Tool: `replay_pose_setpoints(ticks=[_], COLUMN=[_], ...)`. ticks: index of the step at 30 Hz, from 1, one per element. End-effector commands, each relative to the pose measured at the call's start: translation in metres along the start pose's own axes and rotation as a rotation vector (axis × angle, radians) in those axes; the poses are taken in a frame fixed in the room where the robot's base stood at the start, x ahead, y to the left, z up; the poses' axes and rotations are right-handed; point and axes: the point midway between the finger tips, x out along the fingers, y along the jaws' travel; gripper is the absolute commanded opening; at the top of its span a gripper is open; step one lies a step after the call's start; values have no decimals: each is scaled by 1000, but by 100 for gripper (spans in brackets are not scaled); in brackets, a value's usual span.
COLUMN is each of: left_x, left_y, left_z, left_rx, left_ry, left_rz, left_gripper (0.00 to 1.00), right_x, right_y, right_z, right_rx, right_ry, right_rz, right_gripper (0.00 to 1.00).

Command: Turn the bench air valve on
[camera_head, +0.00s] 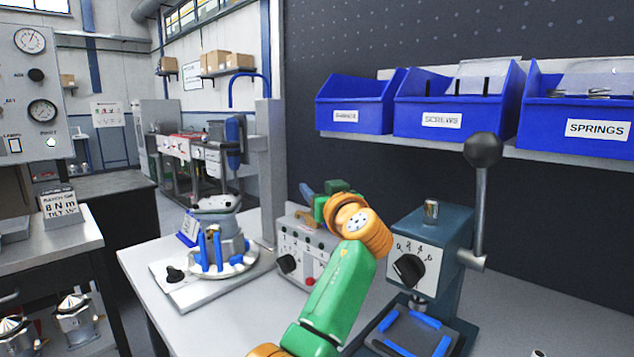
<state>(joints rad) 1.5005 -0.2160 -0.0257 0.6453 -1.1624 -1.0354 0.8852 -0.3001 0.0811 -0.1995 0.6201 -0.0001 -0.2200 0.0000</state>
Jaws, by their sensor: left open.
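My left arm comes up from the bottom, green with orange joints. Its left gripper (328,195) is at the far side of the bench, above the grey control box, seen from behind and partly hidden by my orange wrist. It is open. A small blue lever-like piece (306,191) shows just left of the gripper; it may be the air valve's handle, but I cannot tell whether the fingers touch it. The valve body is not clearly visible. The grey control box (291,240) with a black knob stands below the gripper. My right gripper is not in view.
A blue-grey press (437,245) with a ball-ended lever stands right of my arm. A round fixture (222,262) with blue posts stands left. Blue bins (354,105) sit on a shelf above right. A grey post (268,170) rises behind. Bare bench lies front left.

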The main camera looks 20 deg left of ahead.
Motion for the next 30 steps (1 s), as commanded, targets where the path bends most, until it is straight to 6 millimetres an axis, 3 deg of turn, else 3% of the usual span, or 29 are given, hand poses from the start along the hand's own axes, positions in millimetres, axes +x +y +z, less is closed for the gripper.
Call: replay_pose_setpoints(ticks=[1, 5, 7, 13, 18, 25, 26, 30], left_x=[-9, -35, -56, -100, -115, -116, -116, -114], left_y=[-2, -12, -18, -35, -40, -41, -41, -44], left_z=[-5, -39, -41, -68, -77, -78, -78, -78], left_rx=[-9, -9, -11, -4, 0, 1, 1, 0], left_ry=[7, 6, 6, 3, 1, 0, 0, 0], left_rz=[1, 3, 6, 3, 1, 0, 0, -8], left_gripper=[54, 54, 54, 54, 54, 54, 48, 11], right_x=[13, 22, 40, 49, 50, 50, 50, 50], right_y=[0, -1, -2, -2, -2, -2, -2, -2], right_z=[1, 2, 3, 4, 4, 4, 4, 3], right_rx=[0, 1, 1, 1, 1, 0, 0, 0], right_ry=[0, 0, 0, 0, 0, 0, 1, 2], right_rz=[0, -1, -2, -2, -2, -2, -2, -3], right_gripper=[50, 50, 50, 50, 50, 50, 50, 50])
